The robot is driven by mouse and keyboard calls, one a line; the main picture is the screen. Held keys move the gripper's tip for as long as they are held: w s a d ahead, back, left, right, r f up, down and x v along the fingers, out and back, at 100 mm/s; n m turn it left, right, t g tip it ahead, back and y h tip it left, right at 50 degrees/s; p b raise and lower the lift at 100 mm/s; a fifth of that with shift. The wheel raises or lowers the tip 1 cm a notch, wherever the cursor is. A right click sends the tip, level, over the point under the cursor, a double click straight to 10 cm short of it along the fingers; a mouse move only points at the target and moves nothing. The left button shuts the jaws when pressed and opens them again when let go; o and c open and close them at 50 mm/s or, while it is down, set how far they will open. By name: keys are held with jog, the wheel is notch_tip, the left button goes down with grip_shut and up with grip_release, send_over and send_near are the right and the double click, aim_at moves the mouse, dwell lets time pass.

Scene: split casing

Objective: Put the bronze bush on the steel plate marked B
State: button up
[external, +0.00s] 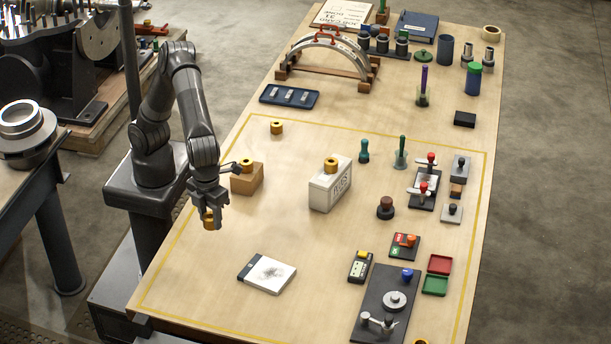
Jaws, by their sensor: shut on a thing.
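My gripper (209,224) points down over the left part of the table and is shut on a bronze bush (209,213), partly hidden by the fingers. It looks held above the table top. Other similar bushes show: one on the table (277,128), one on a wooden block (246,164), one on a white box (330,165), and one cut off at the bottom edge (420,341). Two grey steel plates with black knobs lie at the right, an upper one (463,174) and a lower one (448,218). I cannot read a B on either.
The wooden block (247,183) and the lettered white box (323,194) stand right of my gripper. A notepad (266,274) lies in front. Stamps, a black clamp fixture (423,195) and red and green trays (439,265) fill the right side. Bare table lies between box and notepad.

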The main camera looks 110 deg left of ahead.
jog(key=f, duration=0.3)
jog(key=w+f, duration=0.1)
jog(key=shift+a+f, duration=0.2)
jog(key=shift+a, duration=0.1)
send_over(259, 263)
notch_tip(259, 263, down, 7)
jog(key=shift+a+r, duration=0.1)
jog(key=shift+r, duration=0.1)
jog(key=shift+f, duration=1.95)
jog(key=shift+f, duration=0.1)
jog(key=o, duration=1.2)
jog(key=shift+f, duration=0.1)
